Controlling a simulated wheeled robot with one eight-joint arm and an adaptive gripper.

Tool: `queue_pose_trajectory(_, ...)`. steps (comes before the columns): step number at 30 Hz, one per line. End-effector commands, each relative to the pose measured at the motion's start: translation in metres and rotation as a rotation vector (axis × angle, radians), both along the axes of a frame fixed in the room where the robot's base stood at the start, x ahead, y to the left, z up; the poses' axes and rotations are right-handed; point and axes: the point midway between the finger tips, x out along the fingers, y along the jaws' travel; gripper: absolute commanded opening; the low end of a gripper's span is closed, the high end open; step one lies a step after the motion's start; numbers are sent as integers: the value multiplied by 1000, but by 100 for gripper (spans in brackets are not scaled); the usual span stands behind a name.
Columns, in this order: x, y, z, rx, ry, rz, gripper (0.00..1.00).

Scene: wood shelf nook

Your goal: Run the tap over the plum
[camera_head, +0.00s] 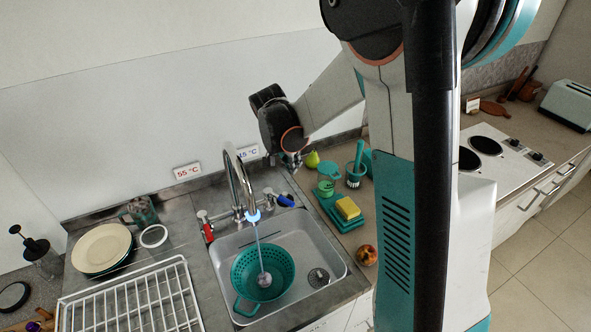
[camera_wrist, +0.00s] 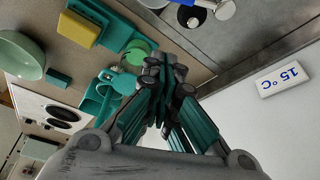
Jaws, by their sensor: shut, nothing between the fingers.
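The tap (camera_head: 236,180) is running, with a thin stream falling from its spout into a teal colander (camera_head: 240,272) in the sink. The stream lands on a small pale, greyish round shape (camera_head: 264,280) inside the colander; I cannot tell whether this is the plum or splashing water. The red lever (camera_head: 208,231) is left of the spout and the blue lever (camera_head: 285,200) right of it. My gripper (camera_head: 292,160) is above and behind the blue lever, apart from it. The wrist view shows its fingers (camera_wrist: 160,70) together and empty, with the blue lever (camera_wrist: 183,2) at the top edge.
A 15 °C sign (camera_wrist: 284,78) is on the wall near my gripper; a 55 °C sign (camera_head: 187,171) is further left. A yellow sponge (camera_head: 348,208), green cup (camera_head: 328,176), pear (camera_head: 312,159) and reddish fruit (camera_head: 366,255) stand right of the sink. A dish rack (camera_head: 130,300) is left.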

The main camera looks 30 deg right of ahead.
Motion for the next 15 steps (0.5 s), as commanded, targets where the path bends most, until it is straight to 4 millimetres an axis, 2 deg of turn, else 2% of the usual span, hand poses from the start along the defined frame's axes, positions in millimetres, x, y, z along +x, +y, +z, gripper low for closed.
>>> queue_pose_trajectory(5, 3, -6, -19, -2, 1, -2, 0)
queue_pose_trajectory(15, 13, -27, -82, 0, -1, -2, 0)
